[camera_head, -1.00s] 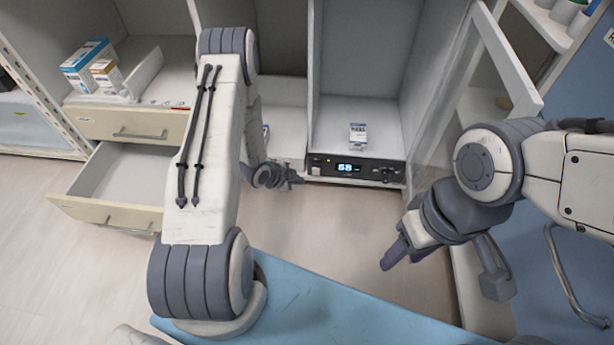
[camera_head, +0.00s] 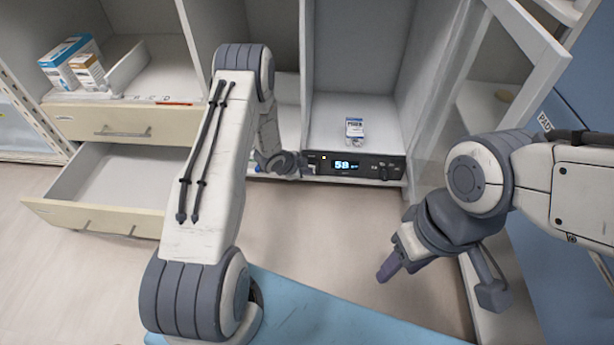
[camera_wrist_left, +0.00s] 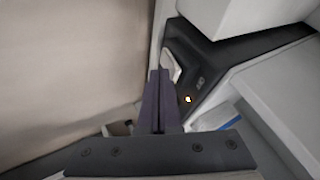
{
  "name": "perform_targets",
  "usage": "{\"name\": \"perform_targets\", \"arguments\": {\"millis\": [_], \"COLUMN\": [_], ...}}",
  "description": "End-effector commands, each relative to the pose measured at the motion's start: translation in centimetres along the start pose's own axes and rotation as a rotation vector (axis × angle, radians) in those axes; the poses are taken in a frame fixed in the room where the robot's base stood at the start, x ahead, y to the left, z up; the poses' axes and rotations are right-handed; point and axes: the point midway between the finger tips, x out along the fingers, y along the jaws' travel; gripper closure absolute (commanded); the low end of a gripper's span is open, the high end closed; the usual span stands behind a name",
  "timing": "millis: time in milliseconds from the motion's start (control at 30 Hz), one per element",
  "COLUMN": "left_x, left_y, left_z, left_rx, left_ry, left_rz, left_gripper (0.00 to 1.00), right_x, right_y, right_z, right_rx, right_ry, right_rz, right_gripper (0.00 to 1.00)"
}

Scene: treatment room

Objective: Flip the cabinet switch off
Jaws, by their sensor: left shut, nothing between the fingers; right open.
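The cabinet's black control panel (camera_head: 372,167) runs along the front edge below the middle compartment, with a lit display (camera_head: 346,165). My left gripper (camera_head: 305,170) is shut and empty at the panel's left end, where it hides the switch in the head view. In the left wrist view, the pale switch (camera_wrist_left: 173,66) sits in the dark panel, right beside my left fingertips (camera_wrist_left: 159,74). I cannot tell whether they touch it. My right gripper (camera_head: 388,271) is open and empty, away from the panel.
An open drawer (camera_head: 115,178) juts out at left. A glass door (camera_head: 440,125) stands open at right. A blue surface (camera_head: 330,312) lies in front; the floor between is clear.

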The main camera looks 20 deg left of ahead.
Motion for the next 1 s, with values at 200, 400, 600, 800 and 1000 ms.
{"name": "perform_targets", "arguments": {"millis": [200,400,600,800,1000], "left_x": [-0.1,0.1,-0.1,-0.9,-1.4], "left_y": [-0.1,-0.4,-0.5,-0.9,-1.2], "left_z": [0.0,-0.2,-0.1,-0.4,-0.7], "left_rx": [0.0,0.001,0.0,-0.001,-0.001], "left_ry": [0.0,0.001,0.0,0.0,0.0], "left_rz": [0.0,0.0,-0.002,-0.003,-0.002], "left_gripper": [1.0,1.0,1.0,1.0,1.0], "right_x": [-0.1,-0.8,-0.9,-1.8,-2.4], "right_y": [0.0,-0.1,-0.1,-0.1,-0.2], "right_z": [0.0,-0.1,0.0,-0.1,-0.1], "right_rx": [0.0,0.0,0.0,0.0,0.0], "right_ry": [0.0,0.001,0.0,0.0,0.0], "right_rz": [0.0,0.0,0.0,0.0,0.0], "right_gripper": [0.5,0.5,0.5,0.5,0.5]}}
